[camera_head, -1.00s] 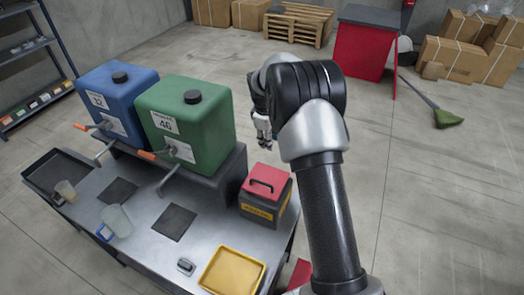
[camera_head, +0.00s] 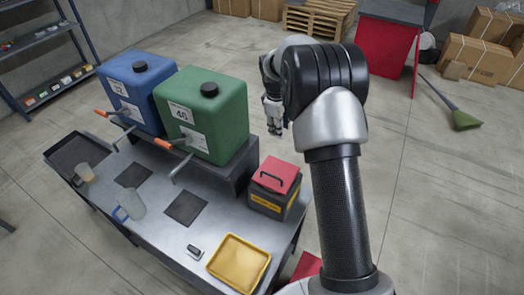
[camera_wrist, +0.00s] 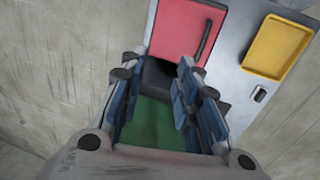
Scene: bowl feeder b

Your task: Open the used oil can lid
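The used oil can (camera_head: 268,203) is a dark box with a yellow label at the right end of the metal bench. Its red lid (camera_head: 276,175) is closed and has a black bar handle (camera_head: 270,181) on top. In the wrist view the red lid (camera_wrist: 187,30) is at the top centre, with the handle (camera_wrist: 206,40) at its right side. My gripper (camera_head: 273,126) hangs beyond and above the can, apart from it. In the wrist view my gripper (camera_wrist: 155,75) has its blue-padded fingers spread with nothing held between them.
A green tank (camera_head: 215,120) and a blue tank (camera_head: 140,85) stand on a raised shelf beside the can. A yellow tray (camera_head: 240,262) lies at the bench's front right. Jugs (camera_head: 130,205) and dark mats (camera_head: 185,208) occupy the left.

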